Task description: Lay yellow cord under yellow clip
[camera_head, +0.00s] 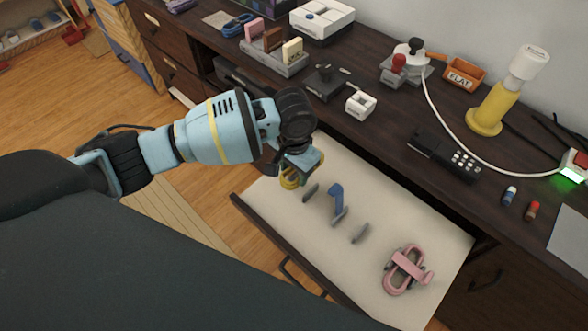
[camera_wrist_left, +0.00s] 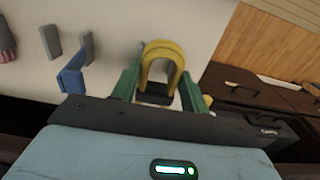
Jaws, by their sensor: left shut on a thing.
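My left gripper (camera_head: 303,160) is over the far left part of an open, pale-lined drawer (camera_head: 300,233). It is shut on the yellow cord (camera_head: 289,182), a looped bundle that shows partly below the fingers. In the left wrist view the yellow cord (camera_wrist_left: 163,52) makes an arch between the green fingers of the left gripper (camera_wrist_left: 160,82). A dark block shows under the arch. A small yellow bit (camera_wrist_left: 207,100) shows beside the right finger; I cannot tell whether it is the yellow clip or cord. No yellow clip is clearly visible otherwise. My right gripper is out of view.
A blue clip (camera_head: 336,198) stands in the drawer between grey upright pieces (camera_head: 360,233). A pink cord with a pink clip (camera_head: 407,270) lies at the right end. The desk above holds a phone (camera_head: 445,155), a white cube-like holder (camera_head: 361,103) and a yellow lamp (camera_head: 490,110).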

